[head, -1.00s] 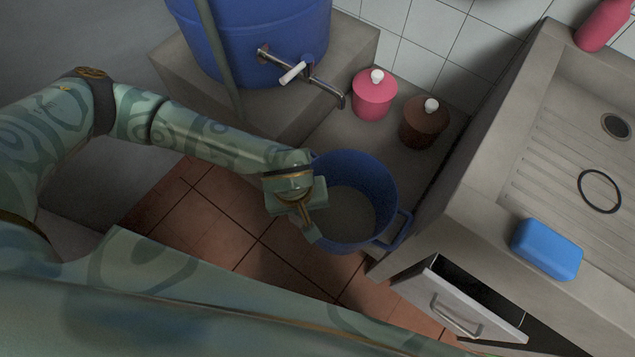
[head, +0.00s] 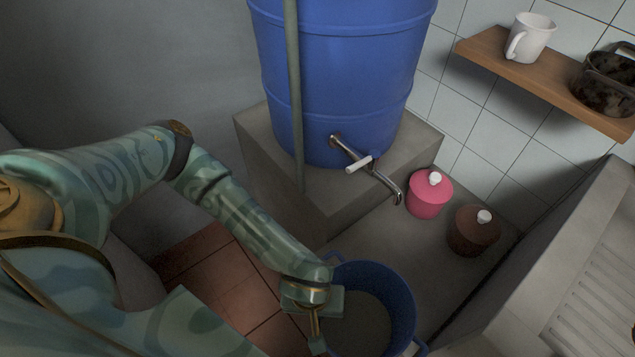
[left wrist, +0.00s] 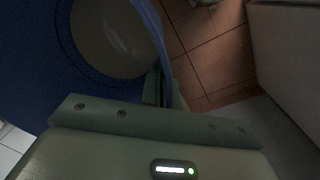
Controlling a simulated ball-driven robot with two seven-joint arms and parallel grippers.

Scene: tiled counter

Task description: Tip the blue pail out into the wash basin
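The blue pail (head: 400,300) stands below the tap, cut off by the bottom edge of the head view. A dull grey surface shows inside it; I cannot tell whether that is water or the bottom. My left gripper (head: 318,338) is at the pail's left rim. In the left wrist view the pail (left wrist: 62,50) fills the upper left, and the fingers (left wrist: 160,88) sit close together with the rim between them. The grey wash basin (head: 560,250) with its ribbed slab is partly in view at the right. My right gripper is out of view.
A blue barrel (head: 340,80) with a tap (head: 375,170) stands on a concrete block (head: 350,205). A pink pot (head: 428,198) and a brown pot (head: 470,235) sit between pail and wall. A shelf (head: 545,85) holds a white mug (head: 530,38) and a dark pot (head: 607,82).

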